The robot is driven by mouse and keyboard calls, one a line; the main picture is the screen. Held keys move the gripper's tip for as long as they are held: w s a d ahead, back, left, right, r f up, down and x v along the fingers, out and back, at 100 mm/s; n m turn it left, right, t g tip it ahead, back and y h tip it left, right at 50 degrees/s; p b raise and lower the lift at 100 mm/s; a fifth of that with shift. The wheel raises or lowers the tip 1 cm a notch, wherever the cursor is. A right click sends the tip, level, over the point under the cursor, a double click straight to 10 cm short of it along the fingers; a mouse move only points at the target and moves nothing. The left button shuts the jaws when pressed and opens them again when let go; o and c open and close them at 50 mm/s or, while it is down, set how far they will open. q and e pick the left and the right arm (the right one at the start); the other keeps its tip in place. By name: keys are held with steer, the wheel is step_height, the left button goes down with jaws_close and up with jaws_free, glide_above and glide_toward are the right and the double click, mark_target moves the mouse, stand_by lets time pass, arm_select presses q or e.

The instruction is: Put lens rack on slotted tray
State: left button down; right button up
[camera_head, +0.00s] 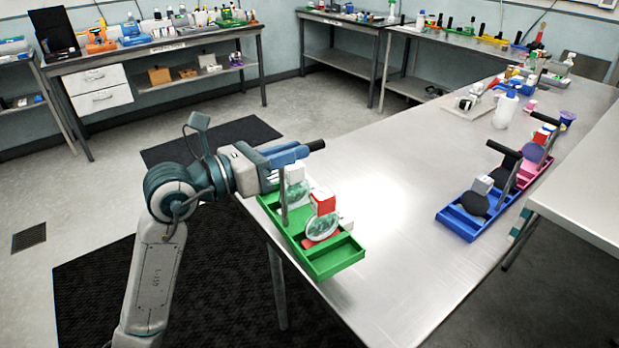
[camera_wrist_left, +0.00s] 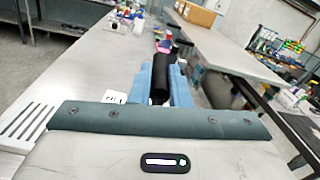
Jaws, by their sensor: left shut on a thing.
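A green rack (camera_head: 337,262) with compartments is by the left edge of the steel table (camera_head: 400,235). It holds a clear round lens-like piece (camera_head: 322,226), a red-and-white block (camera_head: 322,202) and a pale bottle-shaped piece (camera_head: 294,184). A grey post rises from it to a black handle (camera_head: 315,145). My left gripper (camera_head: 290,156) is shut on this handle, which also shows in the left wrist view (camera_wrist_left: 161,80). I cannot tell whether the rack touches the table. A white slotted piece (camera_wrist_left: 22,125) shows at the left of the wrist view. My right gripper is not in view.
A blue rack (camera_head: 462,223) with dark discs and a pink rack (camera_head: 535,172) stand at the table's right edge. A white bottle (camera_head: 505,110) and a pale tray (camera_head: 462,114) with items stand farther back. The table's middle is clear.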

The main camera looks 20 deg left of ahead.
arm_select(q)
steer(key=shift+w+a+r, duration=0.1)
steer(key=shift+w, duration=0.25)
steer(key=w+a+f+p, duration=0.2)
steer(key=w, duration=0.5)
steer(key=w+a+f+p, duration=0.2)
steer(key=w+a+f, duration=0.1)
steer(key=w, duration=0.3)
steer(key=shift+w+a, duration=0.35)
steer(key=shift+f, duration=0.1)
steer(key=c, duration=1.4)
jaws_free()
steer(key=shift+o, duration=0.2)
